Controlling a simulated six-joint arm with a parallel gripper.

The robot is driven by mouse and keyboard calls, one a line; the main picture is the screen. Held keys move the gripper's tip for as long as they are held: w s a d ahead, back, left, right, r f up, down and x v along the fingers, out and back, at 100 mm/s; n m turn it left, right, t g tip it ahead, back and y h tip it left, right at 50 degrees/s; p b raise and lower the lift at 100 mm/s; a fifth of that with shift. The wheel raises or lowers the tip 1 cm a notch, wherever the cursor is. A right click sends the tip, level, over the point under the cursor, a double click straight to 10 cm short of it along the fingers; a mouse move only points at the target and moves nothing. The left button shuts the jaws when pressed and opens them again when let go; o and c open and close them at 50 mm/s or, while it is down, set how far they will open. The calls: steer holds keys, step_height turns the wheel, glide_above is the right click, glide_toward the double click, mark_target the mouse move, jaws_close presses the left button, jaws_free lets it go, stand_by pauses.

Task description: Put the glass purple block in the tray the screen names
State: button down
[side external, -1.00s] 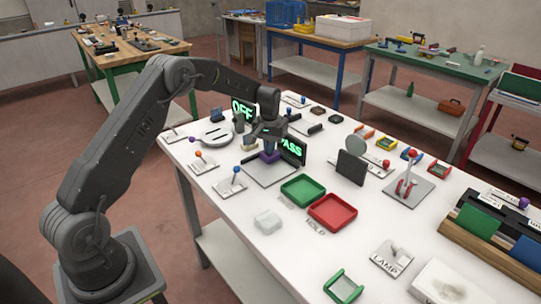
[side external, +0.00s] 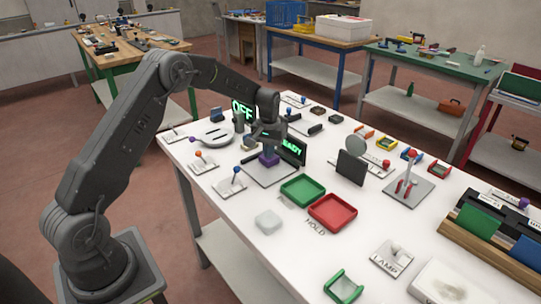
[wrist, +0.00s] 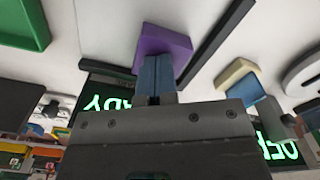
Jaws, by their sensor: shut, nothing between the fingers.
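The purple block (side external: 268,159) sits on a flat plate (side external: 271,175) in front of a small dark screen (side external: 293,151). The block also shows in the wrist view (wrist: 163,42). My gripper (side external: 267,148) points down at the block from directly above, shut and holding nothing. Its narrow blue tips (wrist: 155,70) appear at or very near the block; contact is unclear. The screen's green letters end in "ADY", its left part hidden by my gripper. A green tray (side external: 302,203) and a red tray (side external: 332,225) stand right of the plate. The red tray's label reads HOLD; the green one's is unclear.
A second screen (side external: 241,111) reads OFF. A whitish block (side external: 268,222) lies in front of the green tray. A dark upright panel (side external: 351,167) stands behind the red tray. The front table strip beside the whitish block is clear.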

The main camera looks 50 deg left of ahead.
mark_target(268, 162)
steer(key=shift+s+d+f, duration=0.15)
steer(key=shift+s+d, duration=0.4)
steer(key=shift+s, duration=0.05)
steer(key=shift+s+d+f, duration=0.15)
steer(key=shift+s+d, duration=0.35)
steer(key=shift+s, duration=0.05)
stand_by(0.5)
steer(key=shift+w+r, duration=0.15)
steer(key=shift+r, duration=4.1)
